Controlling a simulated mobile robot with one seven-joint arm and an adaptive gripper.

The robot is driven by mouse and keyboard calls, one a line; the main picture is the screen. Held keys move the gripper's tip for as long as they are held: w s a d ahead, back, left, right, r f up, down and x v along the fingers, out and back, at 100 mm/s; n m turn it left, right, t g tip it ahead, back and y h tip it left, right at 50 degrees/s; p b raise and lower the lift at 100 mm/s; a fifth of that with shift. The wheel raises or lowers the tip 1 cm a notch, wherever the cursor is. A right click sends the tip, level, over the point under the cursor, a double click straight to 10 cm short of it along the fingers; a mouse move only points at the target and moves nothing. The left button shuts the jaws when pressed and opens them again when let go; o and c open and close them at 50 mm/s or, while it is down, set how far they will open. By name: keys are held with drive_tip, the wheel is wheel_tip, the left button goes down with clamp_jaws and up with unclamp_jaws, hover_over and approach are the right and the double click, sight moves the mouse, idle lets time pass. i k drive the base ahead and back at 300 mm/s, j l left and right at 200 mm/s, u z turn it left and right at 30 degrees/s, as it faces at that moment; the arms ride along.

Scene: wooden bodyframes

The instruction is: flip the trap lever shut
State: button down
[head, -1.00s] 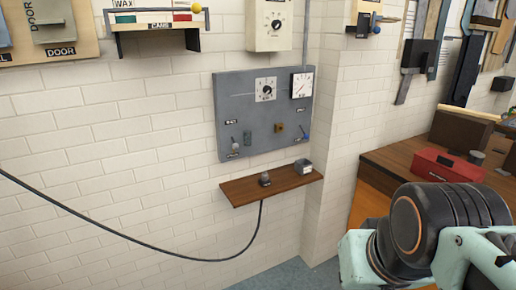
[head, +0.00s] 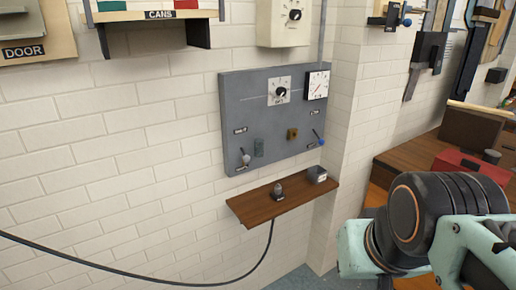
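A grey panel (head: 285,135) is mounted on the white brick wall. Two small levers show on it: one with a grey knob (head: 245,158) at the lower left and one with a blue knob (head: 321,142) at the lower right. The small labels beside them are too blurred to read, so I cannot tell which is the trap lever, nor whether it is shut. My arm's links fill the lower right, well apart from the panel; my gripper is outside the picture.
A brown shelf (head: 282,201) juts out below the panel, with a small knobbed device (head: 278,191) and a grey box (head: 317,174) on it. A black cable hangs from the shelf. A wall corner stands right of the panel. A bench with a red box (head: 467,164) is further right.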

sight(246, 158)
drive_tip(key=i+j, duration=0.55)
drive_tip(key=j, duration=0.25)
drive_tip(key=i+j, duration=0.3)
drive_tip(key=j, duration=0.05)
